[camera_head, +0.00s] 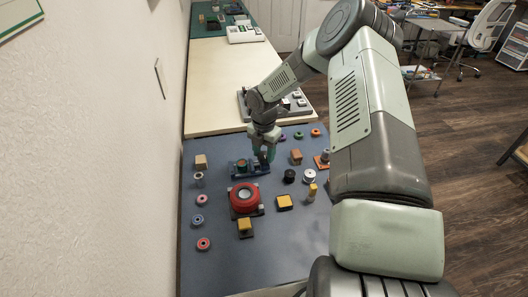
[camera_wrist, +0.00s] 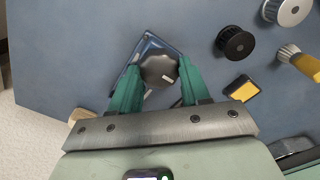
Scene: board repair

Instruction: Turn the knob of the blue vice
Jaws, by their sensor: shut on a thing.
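The blue vice (camera_head: 250,170) sits on the blue-grey mat, near the middle of the group of parts. Its blue edge also shows in the wrist view (camera_wrist: 150,41), mostly covered by the knob and my fingers. The dark, lobed knob (camera_wrist: 158,70) with a pale mark is seen from above. My gripper (camera_wrist: 160,72) has its green fingers on both sides of the knob and is shut on it. In the head view, my gripper (camera_head: 264,156) points down at the right part of the vice, and the knob is hidden there.
A large red round part (camera_head: 244,200) stands just in front of the vice. A black pulley (camera_wrist: 235,43) and a yellow-topped block (camera_wrist: 241,88) lie to the right. Several ringed spools line the mat's left side. The mat's front area (camera_head: 255,265) is clear.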

